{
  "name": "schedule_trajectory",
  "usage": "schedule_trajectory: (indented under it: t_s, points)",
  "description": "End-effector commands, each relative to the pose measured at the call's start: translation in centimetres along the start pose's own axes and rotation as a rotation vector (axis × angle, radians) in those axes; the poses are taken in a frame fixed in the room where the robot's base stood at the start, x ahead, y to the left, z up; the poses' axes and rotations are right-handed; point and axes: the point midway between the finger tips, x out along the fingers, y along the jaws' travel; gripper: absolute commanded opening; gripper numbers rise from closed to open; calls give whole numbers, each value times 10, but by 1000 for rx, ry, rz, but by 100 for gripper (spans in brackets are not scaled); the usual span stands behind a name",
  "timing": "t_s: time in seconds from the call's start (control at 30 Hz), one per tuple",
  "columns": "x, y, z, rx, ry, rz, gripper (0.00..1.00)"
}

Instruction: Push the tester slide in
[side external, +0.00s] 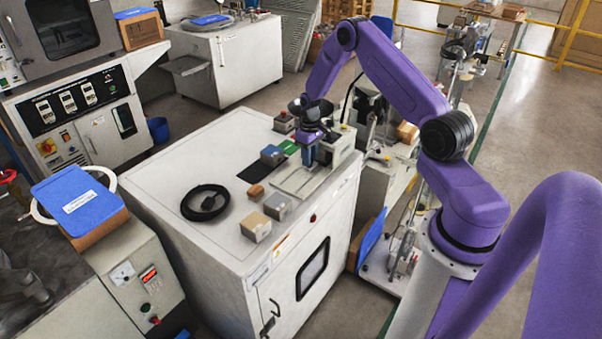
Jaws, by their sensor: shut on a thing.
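The tester (338,146) stands at the back right of the white cabinet top, with a flat grey metal plate (290,183) reaching forward from it. My gripper (309,158) is low over this plate, at the left side of the tester's upright block. It points down and is shut on a small part at the tester, which I take to be the slide. The fingertips and the held part are small and partly hidden, so the exact grip and the slide's position cannot be made out.
On the cabinet top (165,180) are a blue block (272,155), a green piece (289,146), a small brown block (256,192), grey blocks (277,206) and (255,227), and a coiled black cable (206,203).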

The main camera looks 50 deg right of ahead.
Motion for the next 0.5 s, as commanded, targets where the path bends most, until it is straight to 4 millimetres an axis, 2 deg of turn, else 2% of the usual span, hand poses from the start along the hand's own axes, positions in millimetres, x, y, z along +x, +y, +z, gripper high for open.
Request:
schedule_trajectory:
  t_s: [0.5]
  points:
    - [0,16,0,1,1,1,5]
